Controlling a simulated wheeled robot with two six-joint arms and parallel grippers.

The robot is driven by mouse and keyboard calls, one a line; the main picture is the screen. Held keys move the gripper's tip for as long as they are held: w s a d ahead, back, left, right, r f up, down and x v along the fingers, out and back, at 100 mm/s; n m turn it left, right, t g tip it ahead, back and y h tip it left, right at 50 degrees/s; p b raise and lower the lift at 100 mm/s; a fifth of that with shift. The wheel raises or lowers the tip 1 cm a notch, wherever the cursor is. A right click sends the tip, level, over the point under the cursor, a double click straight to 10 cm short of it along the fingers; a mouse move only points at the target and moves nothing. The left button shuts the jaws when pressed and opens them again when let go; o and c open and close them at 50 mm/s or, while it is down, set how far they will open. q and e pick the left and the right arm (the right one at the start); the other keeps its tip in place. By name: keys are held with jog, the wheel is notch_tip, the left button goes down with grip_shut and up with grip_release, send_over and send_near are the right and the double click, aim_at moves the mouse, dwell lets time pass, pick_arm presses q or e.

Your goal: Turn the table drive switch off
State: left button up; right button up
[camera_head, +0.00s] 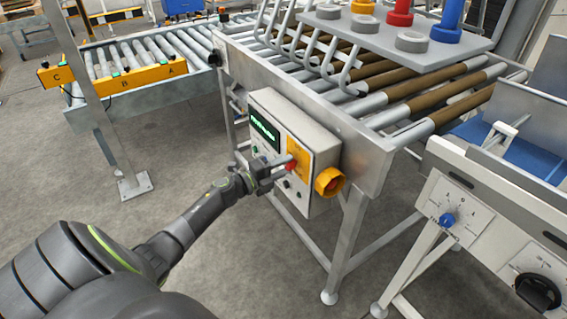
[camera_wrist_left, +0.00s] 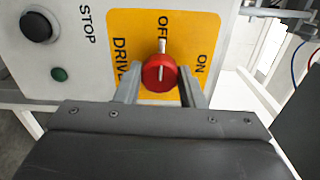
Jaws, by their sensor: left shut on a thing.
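The table drive switch is a red knob (camera_wrist_left: 159,72) on a yellow plate (camera_wrist_left: 185,25) marked DRIVE, OFF and ON. Its white pointer line stands upright in the left wrist view, toward the word OFF. My left gripper (camera_wrist_left: 160,92) has one finger on each side of the knob and is shut on it. In the head view the left gripper (camera_head: 281,169) reaches the red knob (camera_head: 291,166) on the grey control box (camera_head: 318,142). The fingers partly hide the plate and the DRIVE lettering. My right gripper is in neither view.
A black STOP button (camera_wrist_left: 36,26) and a small green button (camera_wrist_left: 59,74) are left of the switch. A larger red-yellow rotary knob (camera_head: 329,182) sticks out at the box's right. The roller table frame (camera_head: 370,165) rises behind. Another panel (camera_head: 455,215) stands right.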

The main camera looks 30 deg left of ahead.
pick_arm(q)
jog(key=shift+n, duration=0.3)
dwell(0.4)
jog(key=o, duration=1)
jog(key=shift+s+a+f, duration=0.1)
jog(key=shift+s+a, duration=0.1)
jog(key=shift+s, duration=0.15)
jog(key=shift+b+v, duration=1.45)
jog(key=shift+v, duration=6.8)
